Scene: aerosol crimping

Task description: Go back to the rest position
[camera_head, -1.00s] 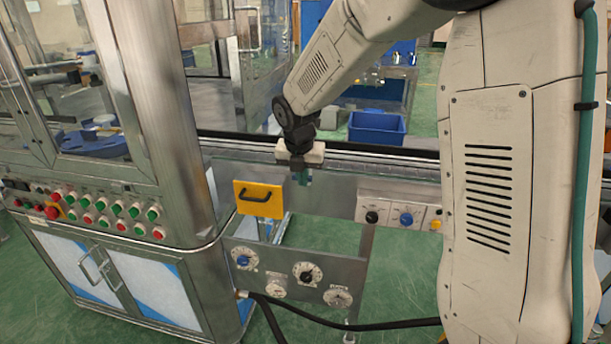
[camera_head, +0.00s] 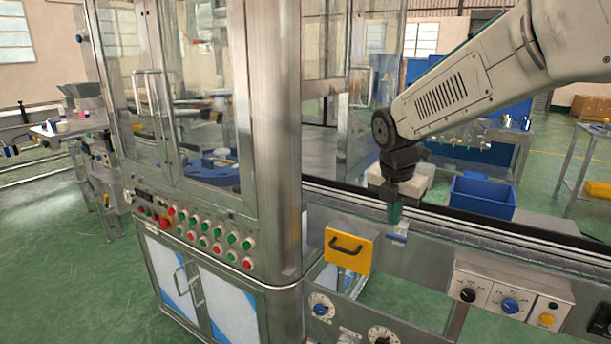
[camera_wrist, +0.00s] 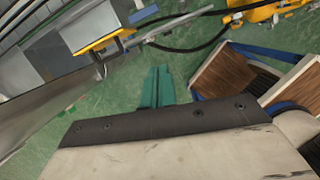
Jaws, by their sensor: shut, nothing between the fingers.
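My gripper (camera_head: 395,213) hangs at the end of my arm in the head view, in front of the conveyor rail and to the right of the yellow panel (camera_head: 349,250) with its black handle. Its teal fingers point down and are together, with nothing between them. In the wrist view the gripper (camera_wrist: 157,85) shows as closed teal fingers above the green floor. The yellow panel (camera_wrist: 100,40) shows at the upper left there, apart from the fingers.
The glass-walled steel machine (camera_head: 268,140) stands to the left, with a button panel (camera_head: 205,238) below. The conveyor (camera_head: 480,236) runs to the right. Knob boxes (camera_head: 508,306) stick out on its front. A blue bin (camera_head: 483,197) stands behind it. Green floor lies open at left.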

